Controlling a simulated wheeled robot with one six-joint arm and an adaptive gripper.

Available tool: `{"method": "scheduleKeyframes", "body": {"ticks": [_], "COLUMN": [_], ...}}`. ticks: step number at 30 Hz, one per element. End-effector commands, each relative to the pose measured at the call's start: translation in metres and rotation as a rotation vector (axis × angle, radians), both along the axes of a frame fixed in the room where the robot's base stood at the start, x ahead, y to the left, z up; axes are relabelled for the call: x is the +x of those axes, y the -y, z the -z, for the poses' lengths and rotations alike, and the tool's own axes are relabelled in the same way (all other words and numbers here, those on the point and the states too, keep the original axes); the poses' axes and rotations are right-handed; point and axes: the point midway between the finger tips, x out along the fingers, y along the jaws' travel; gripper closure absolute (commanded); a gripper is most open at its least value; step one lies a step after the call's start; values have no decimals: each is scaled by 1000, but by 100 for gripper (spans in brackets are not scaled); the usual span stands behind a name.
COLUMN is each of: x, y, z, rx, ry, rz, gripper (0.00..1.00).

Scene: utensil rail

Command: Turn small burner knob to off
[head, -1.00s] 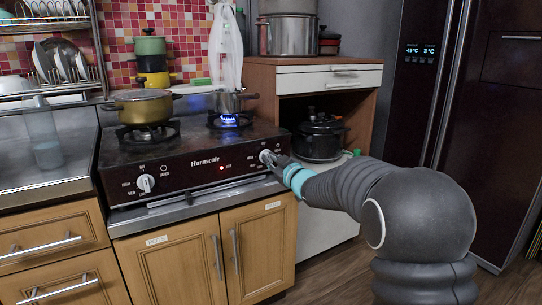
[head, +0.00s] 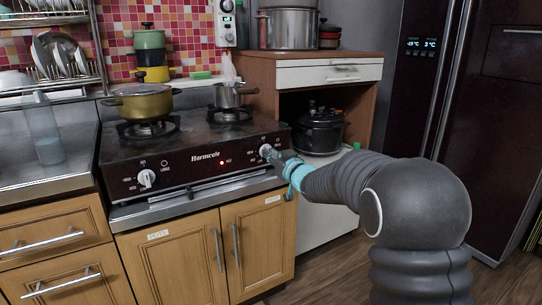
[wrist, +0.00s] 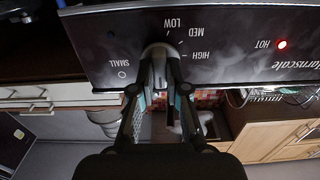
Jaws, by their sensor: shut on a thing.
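The small burner knob (head: 265,150) is on the right of the black stove front in the head view. In the wrist view the knob (wrist: 160,48) sits beside the SMALL label, with LOW, MED and HIGH around it. My gripper (wrist: 160,60) is shut on the knob, one finger on each side. The fingers partly cover the knob, so its pointer is hard to read. In the head view my gripper (head: 276,158) reaches the knob from the right. No flame shows at the small burner (head: 229,114) under the small pot (head: 230,95).
The large burner knob (head: 146,178) is at the left of the panel, below a yellow pot (head: 142,104). A red light (head: 222,163) glows by HOT. A black pot (head: 318,132) stands in the cabinet at right. The floor in front is clear.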

Motion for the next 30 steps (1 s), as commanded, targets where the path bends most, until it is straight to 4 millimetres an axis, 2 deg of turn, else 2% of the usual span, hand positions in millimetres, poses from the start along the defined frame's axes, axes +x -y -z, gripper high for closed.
{"method": "scheduleKeyframes", "body": {"ticks": [7, 8, 9, 10, 11, 22, 26, 30], "x": [-1, -1, -1, -1, 0, -3, -16, -38], "y": [-2, -2, -1, -1, -1, 4, 12, 27], "z": [2, 2, 2, 2, 1, 1, 0, 0], "rx": [0, 0, 0, 0, 0, -1, -1, -1], "ry": [-2, -2, -2, -2, -2, -1, -1, -1], "rz": [-3, -3, -2, -2, -2, 2, 2, 2], "gripper": [100, 81, 71, 63, 60, 60, 60, 60]}}
